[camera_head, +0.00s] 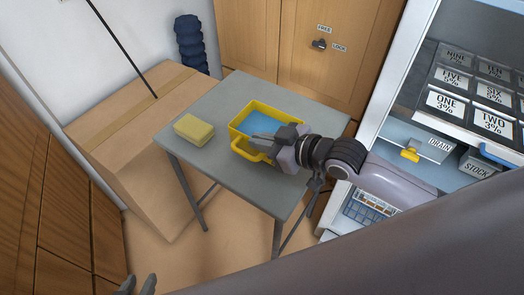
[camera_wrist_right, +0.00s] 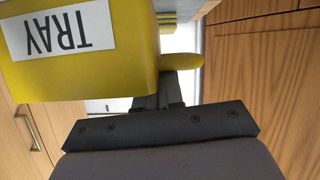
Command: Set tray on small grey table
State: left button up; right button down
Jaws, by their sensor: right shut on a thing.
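The yellow tray (camera_head: 237,122) with a blue inside is over the small grey table (camera_head: 215,103), near its right side. I cannot tell whether its bottom touches the tabletop. My right gripper (camera_head: 262,143) is at the tray's near side, shut on it, and hides part of it. In the right wrist view the yellow tray (camera_wrist_right: 100,83) carries a "TRAY" label that reads upside down, and the gripper (camera_wrist_right: 160,88) is at its yellow handle. My left gripper (camera_head: 138,286) shows only its fingertips at the bottom left edge, spread apart, away from the table.
A yellow sponge-like block (camera_head: 193,130) lies on the table left of the tray. A large cardboard box (camera_head: 130,130) stands left of the table. Wooden cabinet doors (camera_head: 325,50) stand behind it. A white shelf unit (camera_head: 405,75) with labelled bins is at right.

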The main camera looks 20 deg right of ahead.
notch_tip(320, 180, down, 3)
jog(key=shift+r, duration=0.15)
jog(key=shift+f, duration=0.2)
jog(key=shift+f, duration=0.1)
jog(key=c, duration=1.3)
grip_release()
jog(key=shift+f, duration=0.2)
jog(key=p+v, duration=0.1)
jog(key=v, duration=1.1)
jog(key=shift+r, duration=0.25)
